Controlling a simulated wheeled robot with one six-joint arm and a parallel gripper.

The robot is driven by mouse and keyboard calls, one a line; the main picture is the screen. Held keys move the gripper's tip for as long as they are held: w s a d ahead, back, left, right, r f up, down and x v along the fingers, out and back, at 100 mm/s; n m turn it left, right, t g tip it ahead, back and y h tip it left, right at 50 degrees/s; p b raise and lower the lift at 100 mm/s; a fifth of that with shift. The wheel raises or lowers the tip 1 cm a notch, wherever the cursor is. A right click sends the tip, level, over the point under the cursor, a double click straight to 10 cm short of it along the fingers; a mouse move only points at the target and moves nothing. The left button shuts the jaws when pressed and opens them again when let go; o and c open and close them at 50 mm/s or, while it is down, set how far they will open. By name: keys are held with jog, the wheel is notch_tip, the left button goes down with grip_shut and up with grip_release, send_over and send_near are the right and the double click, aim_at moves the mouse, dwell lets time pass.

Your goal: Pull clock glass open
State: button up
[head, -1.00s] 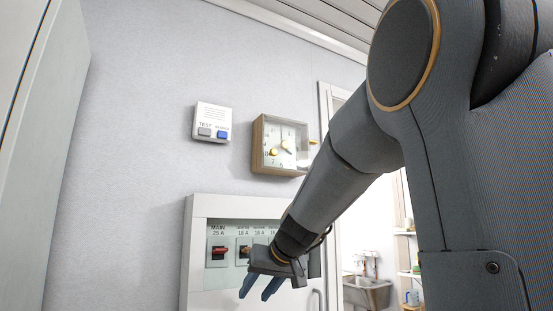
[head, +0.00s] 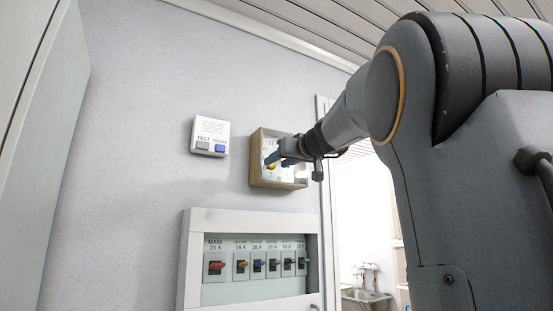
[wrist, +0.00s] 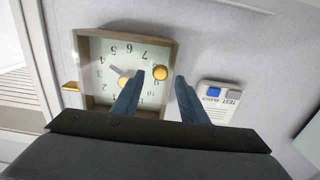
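The clock is a square wooden case on the wall with a pale numbered dial. In the head view its frame (head: 279,184) is partly covered by my gripper (head: 277,157). In the wrist view the clock (wrist: 100,49) appears upside down, with two round brass pieces (wrist: 160,74) over the dial. A small brass tab (wrist: 71,87) sticks out from its left side there. Contact cannot be told. The glass itself is hard to make out.
A white box with a grey and a blue button (head: 209,137) is on the wall left of the clock; it also shows in the wrist view (wrist: 219,97). A breaker panel (head: 193,260) with several switches is below. A doorway (head: 352,220) opens at right.

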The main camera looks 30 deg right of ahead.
jog(key=shift+w+p, duration=0.35)
jog(key=shift+w, duration=0.75)
grip_shut()
jog(key=shift+s+f+b, duration=0.1)
jog(key=shift+s+b, duration=0.05)
jog(key=shift+b, duration=0.35)
